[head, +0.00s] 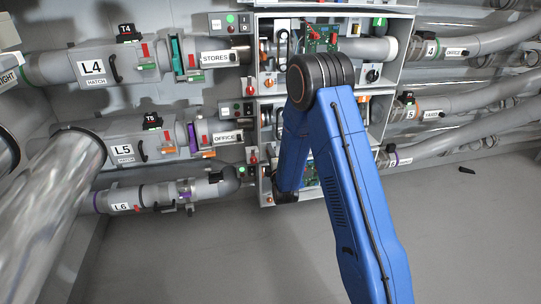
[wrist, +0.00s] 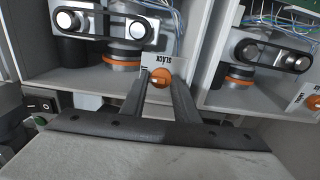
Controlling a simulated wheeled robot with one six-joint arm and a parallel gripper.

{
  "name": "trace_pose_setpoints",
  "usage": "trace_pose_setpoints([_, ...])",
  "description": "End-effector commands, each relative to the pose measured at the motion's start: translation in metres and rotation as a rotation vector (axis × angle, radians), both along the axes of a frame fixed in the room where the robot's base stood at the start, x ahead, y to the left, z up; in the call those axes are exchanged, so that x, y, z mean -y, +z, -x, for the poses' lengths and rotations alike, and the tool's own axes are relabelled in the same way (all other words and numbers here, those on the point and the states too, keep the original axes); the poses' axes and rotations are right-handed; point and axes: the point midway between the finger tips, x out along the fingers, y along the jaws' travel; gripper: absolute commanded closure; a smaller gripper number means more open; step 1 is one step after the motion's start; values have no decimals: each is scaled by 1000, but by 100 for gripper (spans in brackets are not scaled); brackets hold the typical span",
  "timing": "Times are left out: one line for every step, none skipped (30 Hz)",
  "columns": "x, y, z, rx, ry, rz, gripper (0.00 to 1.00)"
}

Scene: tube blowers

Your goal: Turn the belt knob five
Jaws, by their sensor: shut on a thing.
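An orange belt knob (wrist: 160,78) shows in the wrist view, in front of a white label with the word SLACK. My gripper (wrist: 161,84) is shut on this knob, with one dark finger on each side of it. No number shows beside the knob, so I cannot tell from the wrist view which unit it belongs to. A black belt (wrist: 100,22) on two pulleys sits above it, on a grey blower with an orange band. In the head view my blue arm hides the gripper and the knob in front of the cabinet (head: 391,101).
A second belt unit (wrist: 271,52) stands at right in the wrist view, with another orange knob (wrist: 313,103) below it. In the head view, pipes L4 (head: 92,68) and L5 (head: 122,150) run left of the cabinet.

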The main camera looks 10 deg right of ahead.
Motion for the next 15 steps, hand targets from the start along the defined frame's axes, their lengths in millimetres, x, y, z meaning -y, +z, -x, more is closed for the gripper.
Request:
trace_pose_setpoints([-2, -5, 2, -10, 5, 4, 95])
trace_pose_setpoints([-2, -5, 2, -10, 5, 5, 94])
trace_pose_setpoints([-2, -5, 2, -10, 5, 6, 94])
trace_pose_setpoints([-2, -5, 2, -10, 5, 6, 94])
trace_pose_setpoints([-2, -5, 2, -10, 5, 6, 94])
trace_pose_setpoints([-2, -5, 2, -10, 5, 6, 95])
trace_pose_setpoints([-2, -5, 2, -10, 5, 6, 95])
trace_pose_setpoints([-2, -5, 2, -11, 5, 6, 95])
trace_pose_setpoints([-2, -5, 2, -11, 5, 5, 95])
trace_pose_setpoints([-2, -5, 2, -11, 5, 5, 95])
trace_pose_setpoints([-2, -5, 2, -11, 5, 5, 95])
trace_pose_setpoints([-2, -5, 2, -11, 5, 5, 67])
trace_pose_setpoints([-2, -5, 2, -10, 4, 5, 66])
trace_pose_setpoints([-2, -5, 2, -10, 4, 5, 66])
trace_pose_setpoints([-2, -4, 2, -9, 4, 5, 66])
